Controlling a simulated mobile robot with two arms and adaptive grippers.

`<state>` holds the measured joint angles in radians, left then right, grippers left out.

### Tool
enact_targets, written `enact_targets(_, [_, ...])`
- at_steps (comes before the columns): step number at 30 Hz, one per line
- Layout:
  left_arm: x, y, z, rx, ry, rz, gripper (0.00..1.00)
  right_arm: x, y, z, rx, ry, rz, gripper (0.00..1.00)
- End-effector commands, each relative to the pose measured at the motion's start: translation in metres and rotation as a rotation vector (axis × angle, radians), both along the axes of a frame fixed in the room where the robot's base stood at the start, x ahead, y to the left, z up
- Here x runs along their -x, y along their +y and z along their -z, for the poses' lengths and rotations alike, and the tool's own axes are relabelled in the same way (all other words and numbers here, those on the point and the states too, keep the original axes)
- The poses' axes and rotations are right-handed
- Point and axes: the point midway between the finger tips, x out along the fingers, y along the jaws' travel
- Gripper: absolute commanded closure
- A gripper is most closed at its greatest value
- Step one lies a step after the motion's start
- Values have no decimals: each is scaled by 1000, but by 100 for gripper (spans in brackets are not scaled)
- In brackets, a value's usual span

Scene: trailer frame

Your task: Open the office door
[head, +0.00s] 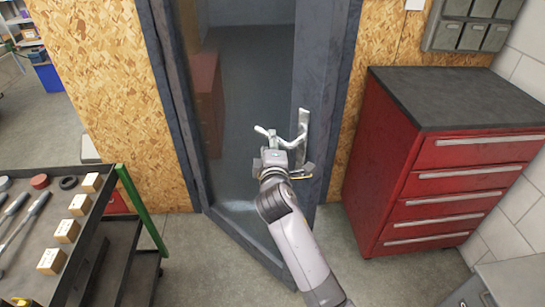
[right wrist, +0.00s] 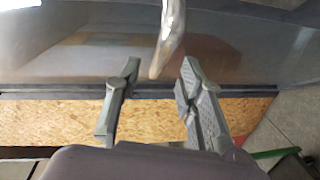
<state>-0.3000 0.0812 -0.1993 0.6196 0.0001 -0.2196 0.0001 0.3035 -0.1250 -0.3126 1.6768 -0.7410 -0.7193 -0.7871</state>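The office door (head: 312,75) is a grey frame with a large glass pane. It stands ajar, with its lower edge (head: 248,248) angled out from the left jamb (head: 180,110) towards me. Its silver lever handle (head: 303,128) is on the right stile. My right gripper (head: 277,150) is at the handle. In the right wrist view, its two fingers (right wrist: 152,95) are apart and the tip of the handle (right wrist: 168,48) reaches in between them, with gaps on both sides. The left gripper is not in view.
A red drawer cabinet (head: 400,170) stands right of the doorway. A dark cart (head: 100,200) with small boxes and tools is at the left. Chipboard wall (head: 100,70) flanks the frame. Bare concrete floor (head: 195,265) lies between the cart and the door.

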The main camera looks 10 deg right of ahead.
Motion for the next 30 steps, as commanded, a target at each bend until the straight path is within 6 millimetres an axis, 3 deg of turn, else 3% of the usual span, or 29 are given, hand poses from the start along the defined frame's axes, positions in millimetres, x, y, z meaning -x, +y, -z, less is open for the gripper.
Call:
enact_targets(6, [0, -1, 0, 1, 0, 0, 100, 43, 5, -5, -1, 1, 1, 64])
enact_targets(12, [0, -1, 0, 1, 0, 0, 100, 66, 8, -9, 0, 0, 1, 64])
enact_targets(23, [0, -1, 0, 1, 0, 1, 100, 71, 9, -10, 0, 0, 1, 64])
enact_targets(25, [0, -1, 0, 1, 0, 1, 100, 71, 8, -9, -4, 2, 0, 69])
enact_targets(28, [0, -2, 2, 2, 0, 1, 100, 70, 4, 8, -62, 23, -9, 76])
enact_targets(30, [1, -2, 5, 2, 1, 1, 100, 69, -2, 32, -159, 55, -20, 80])
